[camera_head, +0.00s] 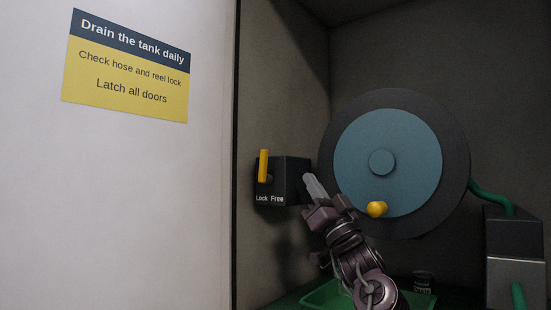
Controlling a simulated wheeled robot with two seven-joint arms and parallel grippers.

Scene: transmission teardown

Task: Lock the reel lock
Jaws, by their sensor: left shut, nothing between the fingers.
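The reel lock is a black box (290,182) on the compartment's back left side, with the words Lock and Free on its lower front. Its yellow lever (263,165) stands upright at the box's left, above the word Lock. The blue reel (402,150) with a dark rim and a yellow knob (377,209) is to the right. My left gripper (311,182) is shut and empty, its fingertips pointing up-left just right of the black box. I cannot tell whether they touch the box. My right gripper is out of view.
A white panel with a yellow and navy sign (126,66) fills the left side. A green tray (318,294) lies below my gripper. A green hose (488,198) runs from the reel to a grey unit (514,262) at right. Open space lies above the lock box.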

